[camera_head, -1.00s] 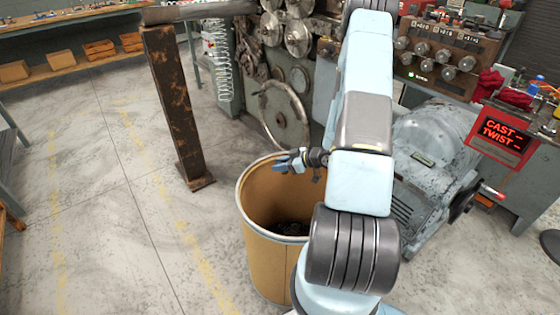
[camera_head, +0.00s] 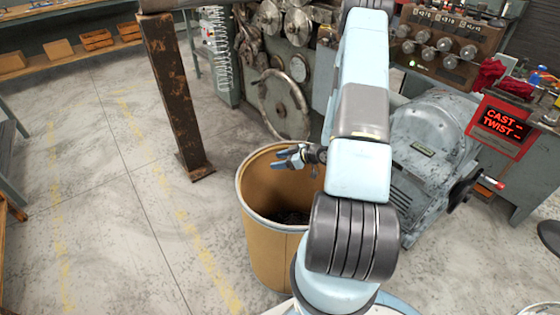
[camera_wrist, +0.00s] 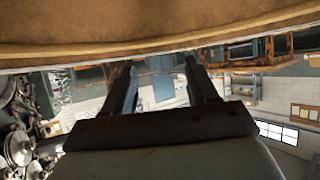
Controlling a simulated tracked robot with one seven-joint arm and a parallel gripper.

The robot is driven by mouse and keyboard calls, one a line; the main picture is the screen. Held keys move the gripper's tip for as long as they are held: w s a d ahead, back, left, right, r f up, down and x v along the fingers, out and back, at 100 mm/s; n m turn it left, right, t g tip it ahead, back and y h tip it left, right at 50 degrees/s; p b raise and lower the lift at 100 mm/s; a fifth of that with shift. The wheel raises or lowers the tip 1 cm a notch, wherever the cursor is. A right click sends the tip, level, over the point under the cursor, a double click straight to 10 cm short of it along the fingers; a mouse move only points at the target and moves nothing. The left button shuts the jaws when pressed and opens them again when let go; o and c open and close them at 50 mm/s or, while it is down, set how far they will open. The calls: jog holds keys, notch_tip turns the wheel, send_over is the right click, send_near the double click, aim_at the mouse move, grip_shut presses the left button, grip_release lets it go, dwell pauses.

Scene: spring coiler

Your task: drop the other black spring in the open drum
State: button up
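The open drum (camera_head: 262,238) is a tan fibre barrel with a pale metal rim, standing on the floor below my arm in the head view. Dark material lies at its bottom, too small and shaded to tell single springs. My gripper (camera_head: 281,157) is over the drum's mouth, near the far side of the rim. In the wrist view its two fingers (camera_wrist: 160,80) are spread apart with nothing between them. The drum's tan wall (camera_wrist: 150,25) runs across the top of that view. No separate black spring is clearly visible outside the drum.
A rusty post (camera_head: 178,95) stands left of the drum. The coiling machine with its handwheel (camera_head: 284,104) is behind it. A grey motor housing (camera_head: 425,140) and a red-lit CAST/TWIST display (camera_head: 501,123) are to the right. The floor at left is clear.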

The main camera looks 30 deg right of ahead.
jog(key=shift+o, duration=0.2)
jog(key=shift+d, duration=0.1)
jog(key=v, duration=1.3)
jog(key=shift+s, duration=0.3)
jog(key=shift+d+r, duration=0.1)
jog(key=shift+d, duration=0.05)
